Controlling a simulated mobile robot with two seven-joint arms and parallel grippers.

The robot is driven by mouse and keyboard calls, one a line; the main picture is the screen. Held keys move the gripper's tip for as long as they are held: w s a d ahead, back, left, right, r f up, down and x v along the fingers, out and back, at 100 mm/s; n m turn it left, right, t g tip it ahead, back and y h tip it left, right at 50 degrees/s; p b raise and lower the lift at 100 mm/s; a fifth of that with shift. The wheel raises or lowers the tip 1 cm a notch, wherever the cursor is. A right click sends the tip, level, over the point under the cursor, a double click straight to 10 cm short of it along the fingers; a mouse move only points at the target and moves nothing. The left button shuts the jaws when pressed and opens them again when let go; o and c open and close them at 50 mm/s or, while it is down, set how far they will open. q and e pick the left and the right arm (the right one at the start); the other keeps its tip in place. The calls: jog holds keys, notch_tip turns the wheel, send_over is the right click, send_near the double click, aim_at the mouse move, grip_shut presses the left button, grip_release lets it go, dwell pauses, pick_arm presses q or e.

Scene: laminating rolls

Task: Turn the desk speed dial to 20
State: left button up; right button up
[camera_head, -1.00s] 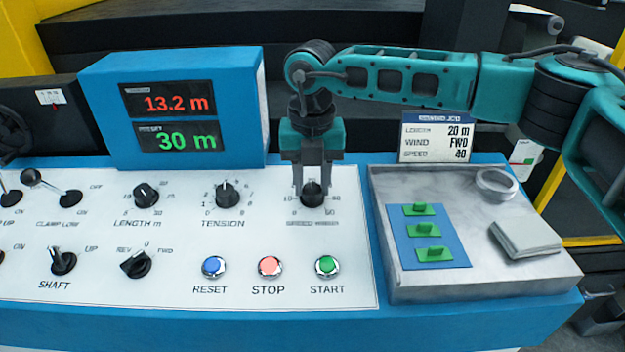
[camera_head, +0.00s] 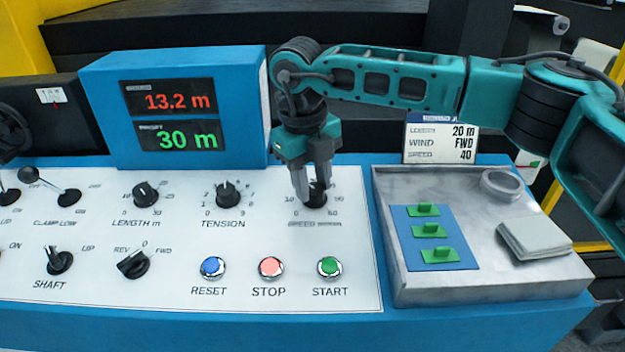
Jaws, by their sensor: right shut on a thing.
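The desk speed dial (camera_head: 317,199) is a black knob at the upper right of the white control panel. Its scale shows 0 and 60 at the bottom and 10 at the left; the top of the scale is hidden behind my gripper. My right gripper (camera_head: 313,193) comes down from above, its two grey fingers shut on the speed dial and twisted at an angle to the panel. The dial's pointer is covered, so I cannot tell its setting. My left gripper is not in view.
The tension dial (camera_head: 227,194) and length dial (camera_head: 146,193) sit to the left. Below are the blue reset (camera_head: 213,267), red stop (camera_head: 271,267) and green start (camera_head: 329,266) buttons. A grey tray (camera_head: 400,286) stands right. The job card (camera_head: 441,141) reads speed 40.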

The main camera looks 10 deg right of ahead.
jog(key=shift+r, duration=0.1)
dwell(0.3)
jog(key=o, duration=1)
jog(key=shift+o, duration=0.2)
notch_tip(320, 180, up, 13)
jog(key=a, duration=0.1)
jog(key=shift+a, duration=0.2)
jog(key=shift+s+f, duration=0.15)
jog(key=shift+f, duration=0.05)
